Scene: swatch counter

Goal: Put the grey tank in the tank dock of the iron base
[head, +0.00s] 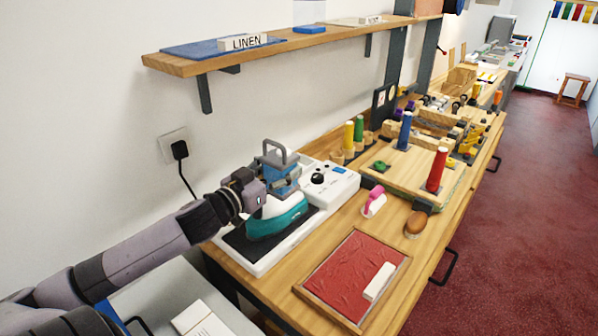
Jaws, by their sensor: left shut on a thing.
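My left gripper (268,187) reaches in from the left and is shut at the side of a blue-bodied piece with a grey looped handle on top (278,149), which seems to be the grey tank. It is over or just behind a teal and white iron (277,217). The iron lies on the black pad of the white iron base (262,264). The base carries a control panel with a black knob (318,179) at its right. The tank dock is hidden or cannot be made out. My right gripper is not in view.
A wall shelf (300,40) with a LINEN sign overhangs behind. A red framed mat (350,275) with a white bar lies in front. A pink-handled tool (374,201), a brown brush (415,224) and a wooden board with coloured spools (405,172) stand to the right.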

